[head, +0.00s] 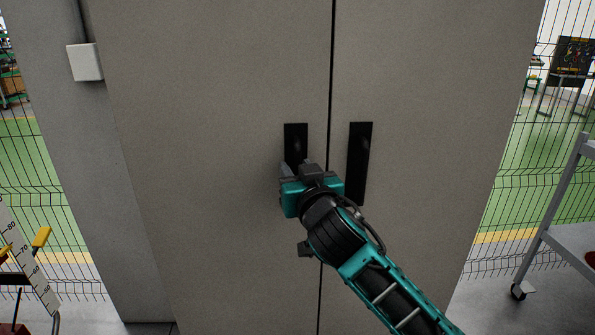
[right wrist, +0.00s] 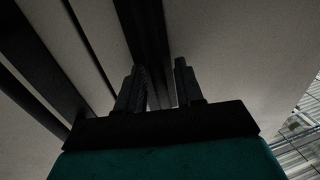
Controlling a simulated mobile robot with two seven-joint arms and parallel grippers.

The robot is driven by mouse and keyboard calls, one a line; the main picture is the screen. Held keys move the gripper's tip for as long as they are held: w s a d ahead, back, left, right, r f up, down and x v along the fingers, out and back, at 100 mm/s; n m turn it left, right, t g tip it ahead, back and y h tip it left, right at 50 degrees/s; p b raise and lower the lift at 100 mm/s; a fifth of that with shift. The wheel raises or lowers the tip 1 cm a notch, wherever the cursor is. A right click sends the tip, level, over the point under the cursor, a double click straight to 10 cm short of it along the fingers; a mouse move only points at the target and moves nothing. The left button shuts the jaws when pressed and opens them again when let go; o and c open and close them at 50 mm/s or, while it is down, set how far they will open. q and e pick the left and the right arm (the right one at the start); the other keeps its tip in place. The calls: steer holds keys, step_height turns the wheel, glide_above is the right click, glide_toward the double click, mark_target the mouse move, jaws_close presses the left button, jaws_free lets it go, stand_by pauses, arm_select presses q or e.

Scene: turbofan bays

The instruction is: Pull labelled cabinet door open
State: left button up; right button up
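A tall grey-beige cabinet has a left door (head: 210,120) and a right door (head: 430,100), both shut along a dark vertical seam. The left door has a black upright handle (head: 296,138), its lower part hidden by my gripper. The right door has a similar black handle (head: 359,160). No label shows on either door. My right gripper (head: 298,170) is at the lower part of the left handle. In the right wrist view its fingers (right wrist: 160,88) are apart, with a dark handle bar (right wrist: 144,30) running between them; contact is unclear. My left gripper is not in view.
A grey cart (head: 560,235) stands at the right. A white box (head: 85,62) is on the grey surface left of the cabinet. Yellow-handled tools (head: 41,237) are at the lower left. Wire mesh fencing (head: 505,200) stands behind.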

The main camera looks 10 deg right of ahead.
jaws_close()
stand_by(0.6)
